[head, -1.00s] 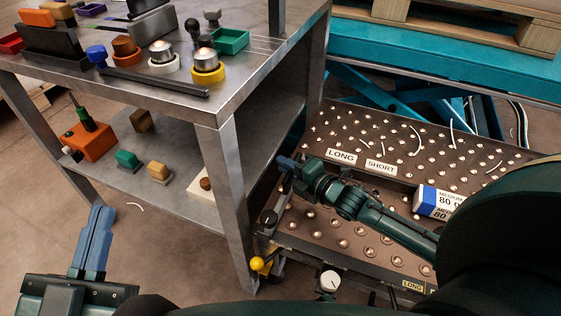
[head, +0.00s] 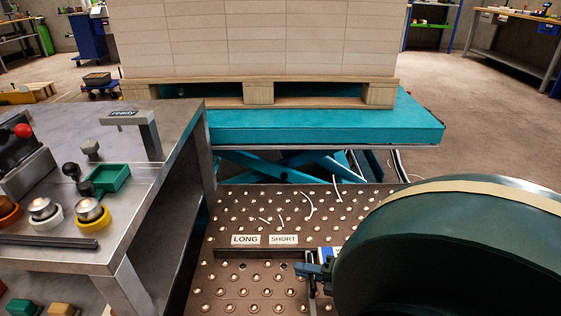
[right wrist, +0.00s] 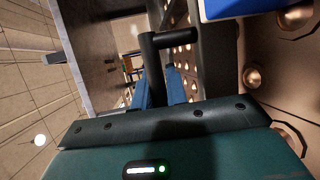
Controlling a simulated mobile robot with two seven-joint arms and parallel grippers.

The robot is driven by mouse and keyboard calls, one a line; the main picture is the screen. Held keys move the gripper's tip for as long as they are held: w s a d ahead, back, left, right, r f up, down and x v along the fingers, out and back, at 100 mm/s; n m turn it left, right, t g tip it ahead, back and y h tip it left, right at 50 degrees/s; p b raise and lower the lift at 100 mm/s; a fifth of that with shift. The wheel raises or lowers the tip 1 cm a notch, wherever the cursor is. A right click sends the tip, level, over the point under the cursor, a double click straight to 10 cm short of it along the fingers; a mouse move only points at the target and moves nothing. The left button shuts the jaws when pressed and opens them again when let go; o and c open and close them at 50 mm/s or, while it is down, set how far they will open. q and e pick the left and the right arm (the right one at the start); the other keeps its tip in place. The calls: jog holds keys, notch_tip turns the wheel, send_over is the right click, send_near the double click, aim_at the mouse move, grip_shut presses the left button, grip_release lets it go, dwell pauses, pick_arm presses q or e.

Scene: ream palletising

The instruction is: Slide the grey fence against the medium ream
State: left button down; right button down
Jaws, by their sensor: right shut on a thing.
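The grey fence (head: 312,287) shows as a narrow upright strip on the ball table, partly covered by my right gripper and arm. In the right wrist view the fence (right wrist: 217,55) is a dark slab with a black handle (right wrist: 163,40). My right gripper (head: 311,270) is shut on this handle; its blue fingers (right wrist: 160,88) show beside it. The medium ream (head: 329,253) is a small white and blue patch just right of the fence, mostly hidden by my arm. Its blue part (right wrist: 250,7) tops the right wrist view. I cannot tell whether they touch. My left gripper is out of view.
The ball table (head: 225,285) bears LONG (head: 245,240) and SHORT (head: 283,239) labels along a dark bar. A metal bench (head: 175,150) stands at left. Behind, a teal lift table (head: 300,126) carries a pallet (head: 258,92) with stacked cartons (head: 260,40).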

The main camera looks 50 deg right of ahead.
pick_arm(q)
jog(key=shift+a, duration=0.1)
pick_arm(e)
jog(key=shift+s+d, duration=0.75)
jog(key=shift+s, duration=0.05)
jog(key=c, duration=1.4)
grip_release()
pick_arm(q)
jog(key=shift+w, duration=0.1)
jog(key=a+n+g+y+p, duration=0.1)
jog(key=p, duration=0.1)
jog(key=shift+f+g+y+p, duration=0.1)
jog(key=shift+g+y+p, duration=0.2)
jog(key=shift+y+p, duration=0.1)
pick_arm(e)
jog(key=v, duration=1.3)
